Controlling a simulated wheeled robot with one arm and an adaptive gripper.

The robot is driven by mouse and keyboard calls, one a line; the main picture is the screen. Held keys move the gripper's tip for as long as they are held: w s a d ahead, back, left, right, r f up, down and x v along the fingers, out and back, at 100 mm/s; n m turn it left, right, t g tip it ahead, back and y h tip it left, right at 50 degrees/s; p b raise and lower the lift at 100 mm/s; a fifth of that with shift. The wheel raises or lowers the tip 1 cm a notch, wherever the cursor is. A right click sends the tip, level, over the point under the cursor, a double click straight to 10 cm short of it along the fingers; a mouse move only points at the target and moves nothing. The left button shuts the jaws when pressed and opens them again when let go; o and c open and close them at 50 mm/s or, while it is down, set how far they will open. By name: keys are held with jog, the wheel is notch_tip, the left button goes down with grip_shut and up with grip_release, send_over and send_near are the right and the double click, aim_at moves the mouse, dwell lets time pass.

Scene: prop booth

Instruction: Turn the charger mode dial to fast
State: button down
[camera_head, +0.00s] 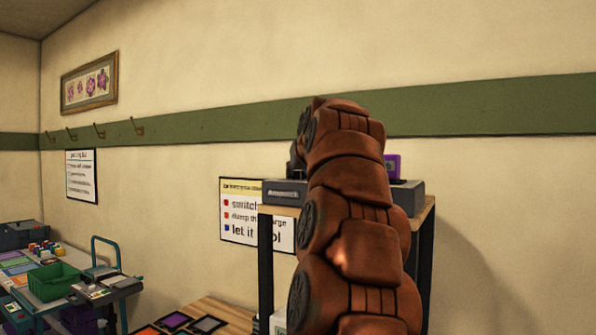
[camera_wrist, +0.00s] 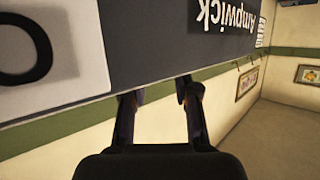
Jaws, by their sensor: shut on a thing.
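The charger (camera_head: 284,193), a grey box marked "Ampwick", sits on the top of a shelf stand, mostly behind my arm. In the wrist view its dark front (camera_wrist: 150,60) fills the upper left, with the name upside down and a pale label with a dark ring mark at the left. My gripper (camera_wrist: 158,92) has its fingertips at the edge of this front, spaced apart around something. The dial itself is not clearly visible, so its setting cannot be read. The thing gripped appears to be the dial. In the head view my arm hides the fingertips.
A purple block (camera_head: 392,166) stands at the charger's right end. The wooden-topped stand (camera_head: 426,215) has dark legs. A sign (camera_head: 240,222) hangs behind it. At the left are a green bin (camera_head: 54,282) and a blue cart frame (camera_head: 105,240). Wall hooks (camera_head: 137,126) are higher up.

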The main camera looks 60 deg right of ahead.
jog(key=shift+n+t+y, duration=0.4)
jog(key=shift+n+y, duration=0.2)
jog(key=c, duration=0.8)
grip_release()
jog(key=shift+c, duration=0.2)
jog(key=shift+s, duration=0.1)
jog(key=v, duration=1.2)
